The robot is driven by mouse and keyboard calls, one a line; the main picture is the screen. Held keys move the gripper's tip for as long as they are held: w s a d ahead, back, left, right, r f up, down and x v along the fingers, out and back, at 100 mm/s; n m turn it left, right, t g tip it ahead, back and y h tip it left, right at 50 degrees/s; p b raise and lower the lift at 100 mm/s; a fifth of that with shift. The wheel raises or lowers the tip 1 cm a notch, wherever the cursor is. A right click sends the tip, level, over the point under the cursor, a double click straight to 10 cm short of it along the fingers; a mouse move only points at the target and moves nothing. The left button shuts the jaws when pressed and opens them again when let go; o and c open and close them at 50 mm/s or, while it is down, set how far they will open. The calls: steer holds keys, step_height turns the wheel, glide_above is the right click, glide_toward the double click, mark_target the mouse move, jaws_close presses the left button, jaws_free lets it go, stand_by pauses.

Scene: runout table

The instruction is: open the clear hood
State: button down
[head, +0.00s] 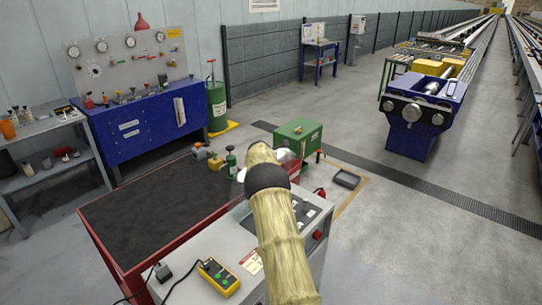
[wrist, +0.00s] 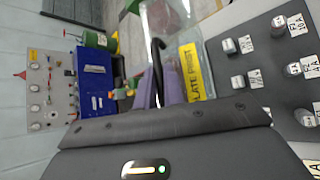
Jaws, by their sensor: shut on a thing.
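The clear hood (wrist: 188,35) is a see-through panel with a yellow label (wrist: 197,72), of which part of the wording can be read. It fills the upper middle of the wrist view. My gripper (wrist: 159,88) has its two purple-grey fingers shut on a thin black bar (wrist: 157,52), which looks like the hood's handle, beside the panel. In the head view, my sleeved arm covers most of the hood and my gripper. Only a faint clear part of the hood (head: 286,158) shows beside the arm. I cannot tell how far the hood is tilted.
The grey control panel (wrist: 262,65) has several labelled knobs. A yellow pendant (head: 218,277) lies on the cabinet top. A red-framed table with a dark top (head: 150,222) stands left. A green box (head: 297,137) stands behind my arm. Open floor (head: 440,235) lies right.

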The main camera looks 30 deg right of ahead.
steer(key=shift+w+f, duration=0.1)
steer(key=shift+s+d, duration=0.15)
steer(key=shift+s, duration=0.05)
steer(key=c, duration=1.5)
jaws_free()
steer(key=shift+w, duration=0.15)
steer(key=shift+a, duration=0.2)
steer(key=shift+s, duration=0.2)
steer(key=b+v, duration=0.6)
steer(key=v, duration=1.1)
steer(key=shift+r+b, duration=0.25)
steer(key=shift+b, duration=0.15)
steer(key=shift+a, duration=0.1)
